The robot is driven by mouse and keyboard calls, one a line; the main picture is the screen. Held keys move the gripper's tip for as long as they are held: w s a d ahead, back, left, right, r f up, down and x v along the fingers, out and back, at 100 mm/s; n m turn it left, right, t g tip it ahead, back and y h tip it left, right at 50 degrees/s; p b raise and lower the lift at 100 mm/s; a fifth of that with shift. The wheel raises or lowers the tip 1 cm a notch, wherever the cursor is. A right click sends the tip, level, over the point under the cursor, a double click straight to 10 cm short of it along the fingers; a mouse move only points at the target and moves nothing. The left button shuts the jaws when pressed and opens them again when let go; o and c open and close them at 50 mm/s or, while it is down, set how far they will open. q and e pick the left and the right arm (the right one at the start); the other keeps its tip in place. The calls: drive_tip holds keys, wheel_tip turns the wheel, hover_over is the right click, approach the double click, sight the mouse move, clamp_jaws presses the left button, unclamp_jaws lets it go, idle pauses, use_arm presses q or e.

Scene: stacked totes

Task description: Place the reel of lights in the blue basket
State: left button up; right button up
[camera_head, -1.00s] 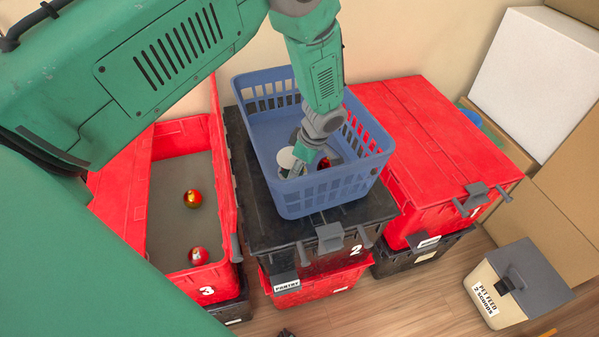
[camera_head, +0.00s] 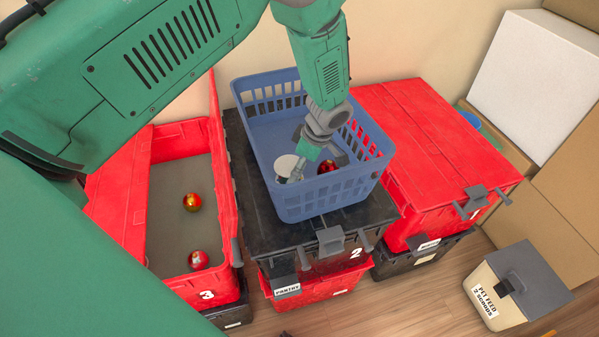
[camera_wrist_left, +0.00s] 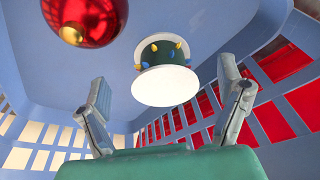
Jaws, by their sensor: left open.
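The blue basket (camera_head: 325,203) stands on a black tote marked 2. The reel of lights (camera_head: 287,166) is inside the basket, mostly hidden behind my gripper, with one white end disc showing. In the left wrist view the reel (camera_wrist_left: 165,84) shows a white disc and a dark green core with small yellow and blue bulbs. My left gripper (camera_head: 296,179) is inside the basket next to the reel. In the left wrist view its fingers (camera_wrist_left: 168,105) are spread apart, with nothing between their tips. My right gripper is not in view.
A red bauble (camera_head: 327,166) is also in the basket; it shows large in the wrist view (camera_wrist_left: 82,20). An open red tote (camera_head: 137,215) at left holds two baubles. A closed red tote (camera_head: 430,150) stands right. A pet feed bin (camera_head: 520,285) is on the floor.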

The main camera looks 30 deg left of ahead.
use_arm(q)
drive_tip(key=v, duration=0.7)
drive_tip(key=shift+r+p, duration=0.2)
drive_tip(key=shift+p, duration=0.15)
drive_tip(key=shift+s, duration=0.1)
